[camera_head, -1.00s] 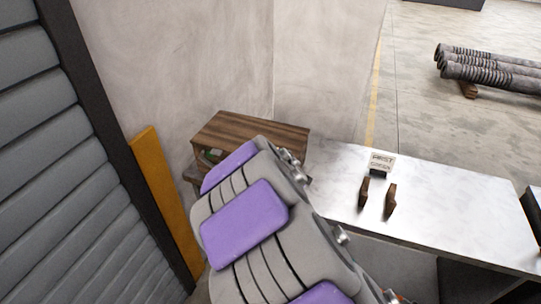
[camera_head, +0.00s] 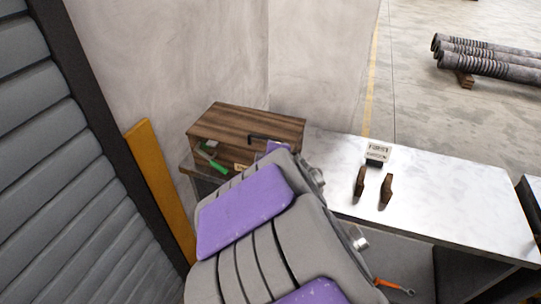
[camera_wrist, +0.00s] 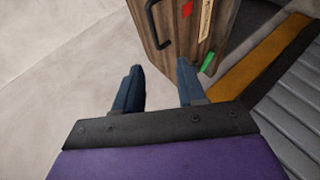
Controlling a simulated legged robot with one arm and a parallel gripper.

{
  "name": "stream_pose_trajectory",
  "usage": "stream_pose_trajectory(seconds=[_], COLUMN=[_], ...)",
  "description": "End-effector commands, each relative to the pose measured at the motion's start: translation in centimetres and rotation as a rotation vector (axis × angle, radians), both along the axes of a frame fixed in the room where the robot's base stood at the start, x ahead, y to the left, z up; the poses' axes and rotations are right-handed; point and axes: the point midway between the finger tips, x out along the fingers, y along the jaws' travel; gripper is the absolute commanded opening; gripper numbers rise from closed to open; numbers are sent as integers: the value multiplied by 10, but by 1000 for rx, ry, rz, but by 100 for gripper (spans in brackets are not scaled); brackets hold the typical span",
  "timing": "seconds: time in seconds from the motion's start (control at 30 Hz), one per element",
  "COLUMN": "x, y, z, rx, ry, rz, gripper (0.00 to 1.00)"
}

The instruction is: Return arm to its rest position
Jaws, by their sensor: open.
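My arm, grey with purple pads, rises across the lower middle of the head view and hides part of the table and the box. My gripper (camera_wrist: 160,90) shows in the wrist view with its two dark blue fingers apart and nothing between them. The wooden box (camera_head: 248,125) with a black handle stands at the table's left end in the head view. It also shows in the wrist view (camera_wrist: 185,30), beyond the fingers. Whether the gripper touches the box is not clear.
A white table (camera_head: 450,205) runs to the right with a small sign (camera_head: 377,152) and two brown upright pieces (camera_head: 372,187). A grey shutter (camera_head: 45,170) and yellow post (camera_head: 160,185) are at left. An orange tool (camera_head: 395,286) is below the table top. Pipes (camera_head: 485,60) lie on the far floor.

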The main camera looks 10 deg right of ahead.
Motion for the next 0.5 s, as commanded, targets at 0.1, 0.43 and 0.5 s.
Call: stream_pose_trajectory(seconds=[0.1,0.43,0.5], x=[0,-6,-16], y=[0,-7,-18], z=[0,0,-1], rx=[0,19,50], ry=[0,15,41], rz=[0,-38,-102], gripper=[40,40,40])
